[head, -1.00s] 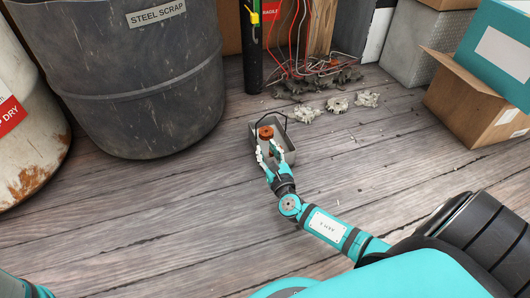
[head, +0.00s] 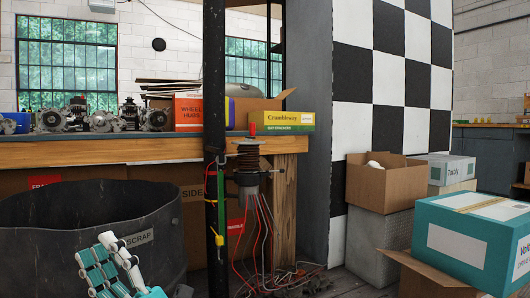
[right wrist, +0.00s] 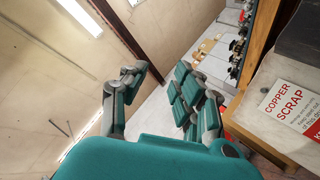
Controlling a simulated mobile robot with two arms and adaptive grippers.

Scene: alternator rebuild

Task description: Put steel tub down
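The steel tub is not in view in either current frame. My right gripper (head: 104,255) is raised at the lower left of the head view, in front of the dark scrap bin. In the right wrist view my right gripper (right wrist: 165,78) has its fingers spread, with nothing between them. My left gripper is not in view.
The big scrap bin (head: 60,222) stands at the lower left. A dark post (head: 214,130) and a wooden workbench (head: 130,150) are behind it. Cardboard boxes (head: 385,183) and a teal box (head: 475,240) are stacked at the right. Loose wires (head: 262,240) hang by the bench leg.

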